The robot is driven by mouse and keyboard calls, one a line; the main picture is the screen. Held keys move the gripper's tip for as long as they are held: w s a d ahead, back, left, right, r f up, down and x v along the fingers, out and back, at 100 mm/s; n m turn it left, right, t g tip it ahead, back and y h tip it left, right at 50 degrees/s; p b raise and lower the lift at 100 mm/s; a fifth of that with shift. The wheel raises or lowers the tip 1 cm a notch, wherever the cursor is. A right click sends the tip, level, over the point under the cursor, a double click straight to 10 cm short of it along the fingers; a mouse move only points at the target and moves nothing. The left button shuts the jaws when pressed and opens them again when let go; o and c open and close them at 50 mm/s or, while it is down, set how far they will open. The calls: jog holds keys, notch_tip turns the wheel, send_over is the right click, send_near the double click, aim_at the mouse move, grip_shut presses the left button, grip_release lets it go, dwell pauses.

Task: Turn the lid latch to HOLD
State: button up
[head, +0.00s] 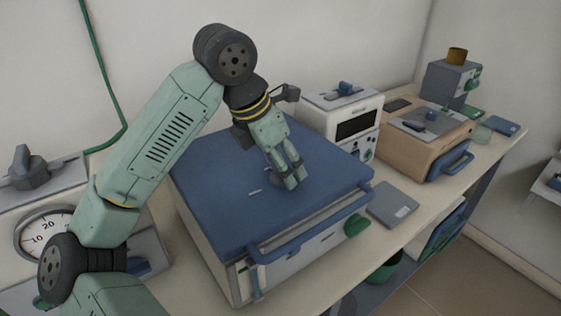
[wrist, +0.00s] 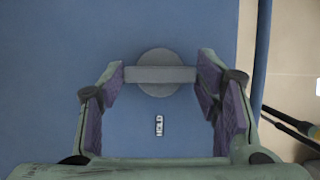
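The lid latch (wrist: 160,87) is a grey round knob with a straight raised bar, set on the flat blue lid (head: 225,165) of the large furnace. In the wrist view the bar lies straight across the picture. A small white HOLD label (wrist: 159,125) is on the lid just below the knob; it also shows as a pale mark in the head view (head: 255,192). My gripper (head: 292,182) points down over the latch and partly hides it. In the wrist view its fingertips (wrist: 160,75) meet the two ends of the bar, one on each side.
A blue handle bar (head: 315,228) runs along the furnace's front edge. A grey flat plate (head: 393,205) lies on the bench to the right. A white unit (head: 340,118) and a tan furnace (head: 425,140) stand further along the bench. The lid around the latch is clear.

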jog(key=c, duration=0.6)
jog(key=shift+f+b, duration=0.1)
jog(key=shift+b, duration=0.25)
jog(key=n+b, duration=0.1)
jog(key=b, duration=0.1)
jog(key=n+y+b, duration=0.1)
jog(key=n+b, duration=0.1)
jog(key=shift+f+n+t, duration=0.2)
jog(key=shift+n+t, duration=0.1)
jog(key=shift+t, duration=0.1)
jog(key=n+y+b, duration=0.1)
jog(key=n+b, duration=0.1)
jog(key=n+t+y+b, duration=0.1)
jog(key=n+b, duration=0.2)
jog(key=shift+s+d+r+n, duration=0.1)
jog(key=shift+d+n, duration=0.05)
jog(key=shift+n, duration=0.15)
jog(key=n+y+b, duration=0.1)
jog(key=n, duration=0.1)
jog(key=n+y+b, duration=0.1)
jog(key=n, duration=0.1)
jog(key=shift+d+r, duration=0.15)
jog(key=shift+r, duration=0.05)
jog(key=shift+d+n+g+y+p, duration=0.1)
jog(key=shift+n+g+y+p, duration=0.25)
jog(key=shift+n, duration=0.85)
jog(key=shift+n+g+y+p, duration=0.1)
jog(key=shift+n+y, duration=0.35)
jog(key=shift+n, duration=0.75)
